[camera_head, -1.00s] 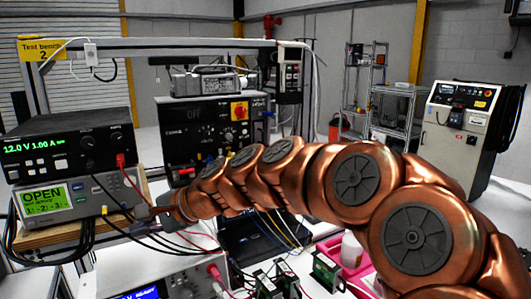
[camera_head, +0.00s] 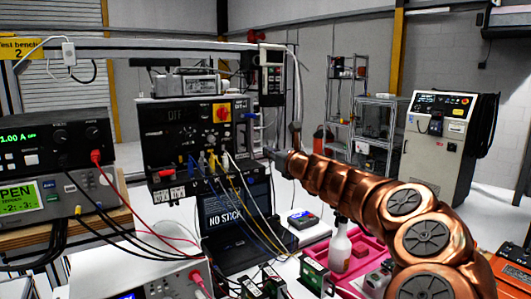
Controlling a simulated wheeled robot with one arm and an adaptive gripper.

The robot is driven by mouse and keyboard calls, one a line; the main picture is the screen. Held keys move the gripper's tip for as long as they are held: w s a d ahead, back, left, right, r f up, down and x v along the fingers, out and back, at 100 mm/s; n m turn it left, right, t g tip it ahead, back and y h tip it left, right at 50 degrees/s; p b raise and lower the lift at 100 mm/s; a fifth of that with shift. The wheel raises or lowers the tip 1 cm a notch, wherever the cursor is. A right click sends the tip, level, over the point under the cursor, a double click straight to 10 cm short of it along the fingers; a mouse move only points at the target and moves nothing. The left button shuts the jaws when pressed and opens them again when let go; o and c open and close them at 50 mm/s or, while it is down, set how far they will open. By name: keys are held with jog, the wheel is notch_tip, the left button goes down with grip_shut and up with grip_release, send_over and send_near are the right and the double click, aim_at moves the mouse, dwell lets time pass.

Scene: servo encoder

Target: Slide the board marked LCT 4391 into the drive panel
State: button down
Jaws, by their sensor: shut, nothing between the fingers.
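The drive panel (camera_head: 168,137) is the black upright unit at centre-left, with a red knob on a yellow plate and several coloured leads plugged in low on its front. Several green boards stand at the bottom edge, one at the right (camera_head: 314,274) and others to its left (camera_head: 274,282). Their markings are too small to read, so I cannot tell which is LCT 4391. My gripper (camera_head: 285,150) is small and dark at the end of the copper arm, raised just right of the panel. It is shut and empty, well above the boards.
A pink tray (camera_head: 372,254) and a white bottle (camera_head: 340,246) stand right of the boards, under my arm. A laptop (camera_head: 227,212) sits below the panel with leads across it. Stacked instruments (camera_head: 50,145) fill the left. A small meter (camera_head: 302,218) lies on the white bench.

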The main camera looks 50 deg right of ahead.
aim_at(246, 142)
jog(key=p+x, duration=0.2)
jog(key=x, duration=1)
jog(key=shift+w, duration=0.2)
